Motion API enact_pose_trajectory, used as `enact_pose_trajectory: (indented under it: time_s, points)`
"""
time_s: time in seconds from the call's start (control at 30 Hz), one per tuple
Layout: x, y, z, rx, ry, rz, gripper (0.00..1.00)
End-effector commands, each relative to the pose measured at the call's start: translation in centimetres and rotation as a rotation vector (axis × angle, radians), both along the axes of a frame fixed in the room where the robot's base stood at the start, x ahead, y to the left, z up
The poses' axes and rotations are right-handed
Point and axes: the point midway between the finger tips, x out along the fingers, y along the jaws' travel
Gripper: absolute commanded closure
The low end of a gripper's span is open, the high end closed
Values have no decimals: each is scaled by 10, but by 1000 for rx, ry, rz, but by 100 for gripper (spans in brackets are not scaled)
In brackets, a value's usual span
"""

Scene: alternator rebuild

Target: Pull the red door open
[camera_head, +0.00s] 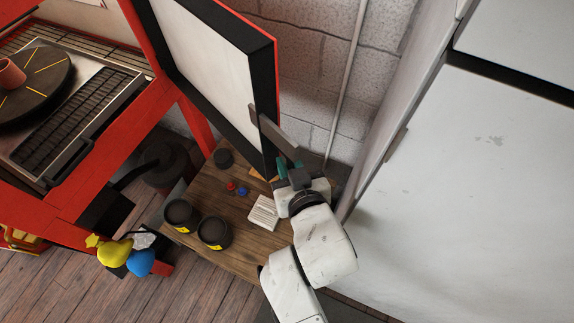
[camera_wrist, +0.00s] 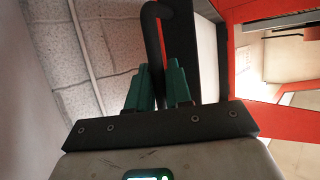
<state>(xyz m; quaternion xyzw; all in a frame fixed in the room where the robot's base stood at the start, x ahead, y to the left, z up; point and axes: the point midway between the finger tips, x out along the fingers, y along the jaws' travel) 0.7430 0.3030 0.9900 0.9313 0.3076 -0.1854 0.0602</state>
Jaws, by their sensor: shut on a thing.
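The red door (camera_head: 205,55) stands swung out from its red frame (camera_head: 100,155), with its white inner panel facing left and a black and red outer edge. A dark handle (camera_head: 276,137) sticks out from the door's outer side. My gripper (camera_head: 287,165) is at the handle's lower end, its teal fingers shut on it. In the wrist view, the black handle (camera_wrist: 154,45) runs down between the fingers (camera_wrist: 158,88), which hide its lower part. The door's edge (camera_wrist: 222,60) shows just to the right of them.
A wooden table (camera_head: 238,263) below my gripper bears dark pots (camera_head: 214,232), a white notepad (camera_head: 264,213) and small red and blue pieces. A block wall (camera_head: 310,75) with a pipe (camera_head: 346,80) is behind. A large white cabinet (camera_head: 470,190) stands close on the right.

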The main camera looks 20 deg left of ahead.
Motion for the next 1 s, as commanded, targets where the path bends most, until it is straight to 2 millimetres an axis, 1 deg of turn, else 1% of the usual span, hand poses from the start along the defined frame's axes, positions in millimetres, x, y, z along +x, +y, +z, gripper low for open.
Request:
enact_pose_trajectory:
  time_s: [0.2,0.23,0.27,0.5,0.63,0.77,1.0]
  points:
    - [0,0,0,1,-1,0,100]
    - [0,0,0,1,-1,0,78]
    - [0,0,0,1,-1,0,75]
    - [0,0,0,0,0,0,75]
    - [-6,-4,2,-1,1,0,75]
    - [-20,-16,8,0,0,-1,75]
    - [-55,-41,26,1,1,0,75]
